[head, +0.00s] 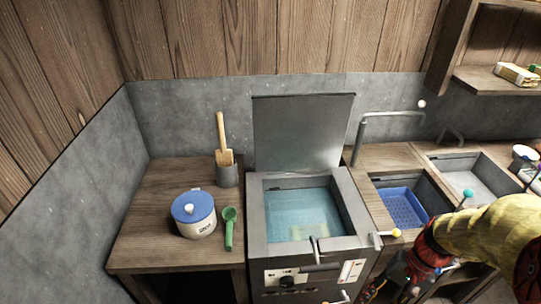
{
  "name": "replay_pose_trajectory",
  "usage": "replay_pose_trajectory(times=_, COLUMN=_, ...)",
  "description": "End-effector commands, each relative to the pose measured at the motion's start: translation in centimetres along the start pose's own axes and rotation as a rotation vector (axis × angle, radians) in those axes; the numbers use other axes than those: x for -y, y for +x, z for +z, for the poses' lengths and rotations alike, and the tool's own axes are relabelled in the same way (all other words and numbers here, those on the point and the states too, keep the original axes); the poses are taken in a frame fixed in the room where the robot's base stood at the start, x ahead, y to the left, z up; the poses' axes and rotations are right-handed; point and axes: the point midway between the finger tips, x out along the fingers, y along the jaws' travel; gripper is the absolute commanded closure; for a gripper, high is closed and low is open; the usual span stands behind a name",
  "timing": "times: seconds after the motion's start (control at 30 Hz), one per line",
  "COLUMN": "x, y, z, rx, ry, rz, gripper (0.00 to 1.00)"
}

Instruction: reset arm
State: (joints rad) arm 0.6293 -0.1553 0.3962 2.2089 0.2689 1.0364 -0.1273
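My arm enters at the lower right of the head view, with a yellow section and a red and black section. The arm's lower end, where my gripper (408,286) seems to be, is dark and small near the bottom edge, in front of the counter by the sinks. Its fingers are not clear, so I cannot tell whether it is open or shut or holds anything.
An open-lidded water vat (256,216) holds pale pieces under water. Left of it, a wooden counter (150,215) bears a blue-lidded jar (196,222), a green scoop (229,230) and a grey holder (227,176) with a wooden paddle (221,135). A blue basket (402,206) sits in a sink.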

Motion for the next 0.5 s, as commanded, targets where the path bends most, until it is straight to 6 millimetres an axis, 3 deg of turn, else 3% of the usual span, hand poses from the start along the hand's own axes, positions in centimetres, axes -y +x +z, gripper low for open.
replay_pose_trajectory(times=0.03, x=0.8, y=-1.9, z=0.6, rx=-0.071, ry=-0.048, rz=0.048, gripper=0.65)
replay_pose_trajectory(times=0.27, x=4.7, y=-8.9, z=3.5, rx=-0.378, ry=-0.283, rz=0.19, gripper=0.65)
replay_pose_trajectory(times=0.5, x=9.9, y=-15.1, z=9.1, rx=-0.632, ry=-0.581, rz=0.205, gripper=0.65)
